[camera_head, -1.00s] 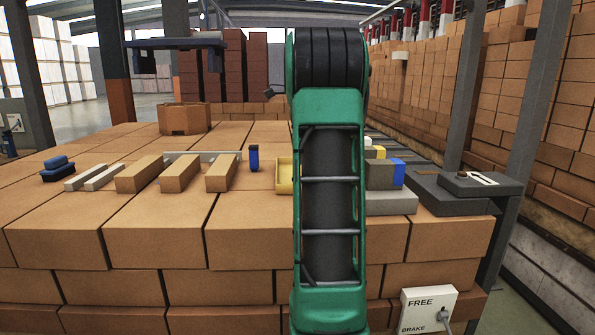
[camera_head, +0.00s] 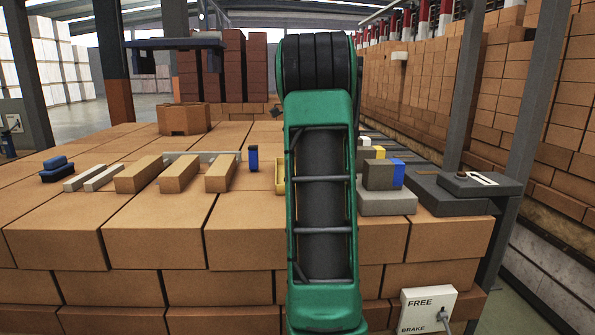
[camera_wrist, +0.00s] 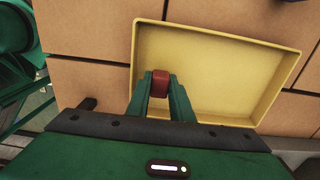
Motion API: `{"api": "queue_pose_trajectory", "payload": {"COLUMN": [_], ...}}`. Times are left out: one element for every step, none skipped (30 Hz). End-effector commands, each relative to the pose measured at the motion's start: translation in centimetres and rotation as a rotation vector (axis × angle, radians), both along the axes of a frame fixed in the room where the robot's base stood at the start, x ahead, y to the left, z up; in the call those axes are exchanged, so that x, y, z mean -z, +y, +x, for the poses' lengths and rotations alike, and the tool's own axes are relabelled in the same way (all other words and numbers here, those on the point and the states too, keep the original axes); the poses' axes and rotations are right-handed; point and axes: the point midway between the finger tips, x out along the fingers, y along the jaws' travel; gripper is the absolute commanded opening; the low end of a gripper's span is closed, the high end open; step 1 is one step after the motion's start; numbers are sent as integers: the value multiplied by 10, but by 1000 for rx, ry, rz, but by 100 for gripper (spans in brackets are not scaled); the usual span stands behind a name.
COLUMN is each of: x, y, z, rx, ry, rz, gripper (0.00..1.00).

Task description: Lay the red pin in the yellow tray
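The yellow tray (camera_wrist: 225,70) fills much of the wrist view; its inside looks empty apart from what my gripper covers. In the head view only the left edge of the tray (camera_head: 280,178) shows beside my arm. My gripper (camera_wrist: 161,84) is over the left part of the tray. Its two fingers are closed on the red pin (camera_wrist: 160,80), which shows as a small red block end between the fingertips. I cannot tell how far the pin is above the tray floor. My gripper and the pin are hidden behind my arm in the head view.
A blue item (camera_head: 253,158) stands left of the tray. Several tan bricks (camera_head: 178,175) and pale strips lie further left. A grey block (camera_head: 379,174), a blue block (camera_head: 398,172) and a dark slab (camera_head: 480,184) lie to the right.

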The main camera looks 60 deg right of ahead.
Motion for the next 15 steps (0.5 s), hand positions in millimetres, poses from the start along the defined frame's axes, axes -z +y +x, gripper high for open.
{"api": "queue_pose_trajectory", "payload": {"x": [0, 0, 0, 0, 0, 0, 0, 0, 0, 0, -1, -2, -3, -5, -8], "y": [0, 0, 0, 0, 0, 0, 0, 0, 0, 0, 0, 0, 0, 0, 0], "z": [0, 0, 0, 0, 0, 0, 0, 0, 0, 0, 0, 0, 0, 0, 1], "rx": [0, 0, 0, -1, -1, -1, -1, -1, -1, -1, -1, -1, -1, -1, -1], "ry": [0, 0, 0, 0, 0, 0, 0, 0, 0, 0, 0, -1, -1, -1, -1], "rz": [0, 0, 0, 0, 0, 0, 0, 0, 0, 0, 0, -1, -1, -2, -2], "gripper": [32, 38, 38, 38, 38, 38, 38, 38, 38, 38, 38, 38, 38, 38, 38]}}
